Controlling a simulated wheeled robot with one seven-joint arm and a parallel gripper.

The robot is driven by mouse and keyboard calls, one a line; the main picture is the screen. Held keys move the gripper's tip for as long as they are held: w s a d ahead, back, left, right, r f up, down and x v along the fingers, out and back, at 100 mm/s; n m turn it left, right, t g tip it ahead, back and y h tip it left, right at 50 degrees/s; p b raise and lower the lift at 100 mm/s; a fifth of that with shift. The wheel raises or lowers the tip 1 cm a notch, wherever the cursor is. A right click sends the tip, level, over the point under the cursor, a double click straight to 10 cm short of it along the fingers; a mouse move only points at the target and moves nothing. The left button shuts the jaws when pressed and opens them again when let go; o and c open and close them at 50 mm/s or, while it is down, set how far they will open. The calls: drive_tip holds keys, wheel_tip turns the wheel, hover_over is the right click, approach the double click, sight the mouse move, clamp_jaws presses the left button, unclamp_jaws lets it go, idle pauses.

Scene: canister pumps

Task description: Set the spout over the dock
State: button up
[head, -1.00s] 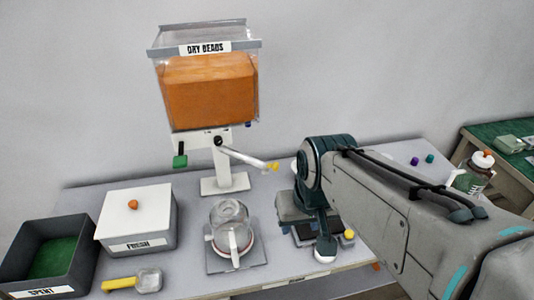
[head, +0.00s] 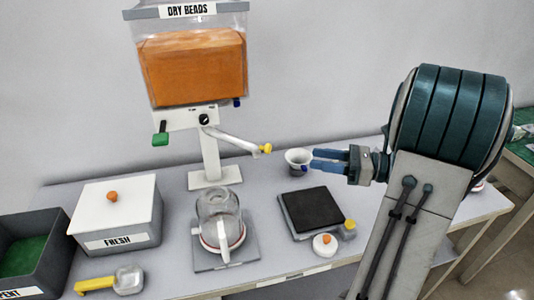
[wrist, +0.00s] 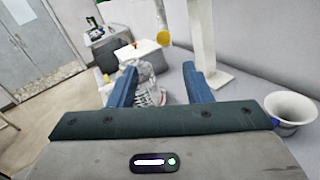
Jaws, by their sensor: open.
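The spout (head: 236,141) is a pale tube slanting down to the right from the white stand (head: 209,160) under the DRY BEADS hopper (head: 192,65). Its yellow tip (head: 265,148) also shows in the wrist view (wrist: 164,38), beyond the fingers. A glass vessel (head: 219,217) stands on a grey square base (head: 227,251), left of the spout tip; I cannot tell which thing is the dock. A dark square pad (head: 312,210) lies to its right. My gripper (head: 313,160) is open and empty, pointing left, to the right of the yellow tip and apart from it.
A white cup (head: 297,166) stands close by my fingers. A small white lid with an orange knob (head: 325,244) lies before the pad. The FRESH box (head: 117,214), dark SPENT bin (head: 33,245) and yellow-handled scoop (head: 108,282) are at left.

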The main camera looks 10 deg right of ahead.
sight(268, 149)
drive_tip(key=x, duration=1.3)
drive_tip(key=shift+w+r+p, duration=0.1)
drive_tip(key=shift+w+p, duration=0.3)
clamp_jaws()
